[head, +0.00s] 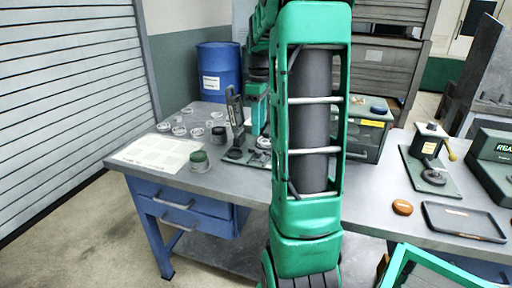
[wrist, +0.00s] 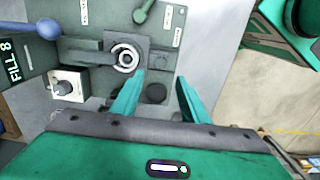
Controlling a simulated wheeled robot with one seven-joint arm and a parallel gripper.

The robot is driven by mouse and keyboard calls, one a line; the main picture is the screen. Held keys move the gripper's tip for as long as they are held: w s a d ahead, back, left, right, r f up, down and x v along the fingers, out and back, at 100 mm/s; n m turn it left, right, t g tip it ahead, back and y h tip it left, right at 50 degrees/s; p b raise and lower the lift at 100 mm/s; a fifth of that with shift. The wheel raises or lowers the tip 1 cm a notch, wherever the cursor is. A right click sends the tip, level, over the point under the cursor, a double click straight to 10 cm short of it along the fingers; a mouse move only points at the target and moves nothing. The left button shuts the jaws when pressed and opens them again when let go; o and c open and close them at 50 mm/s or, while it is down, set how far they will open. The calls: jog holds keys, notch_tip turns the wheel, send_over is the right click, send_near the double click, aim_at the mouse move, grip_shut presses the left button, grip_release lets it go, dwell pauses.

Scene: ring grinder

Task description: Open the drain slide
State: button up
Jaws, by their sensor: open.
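In the wrist view a grey bench device carries a ring-shaped metal part (wrist: 125,57) on a dark square plate, with a dark bar running left from it. A green knob handle (wrist: 141,12) and small white labels (wrist: 173,24) lie beyond it; the label text is too small to read. I cannot tell which part is the drain slide. My gripper (wrist: 161,80) is open, its two teal fingers apart with nothing between them, over the near side of the device. In the head view my green arm hides much of that area.
A black tray (head: 463,221) lies at right.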

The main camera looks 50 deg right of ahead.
aim_at(258, 151)
notch_tip(258, 151, down, 9)
jog(key=shift+f, duration=0.1)
dwell(0.3)
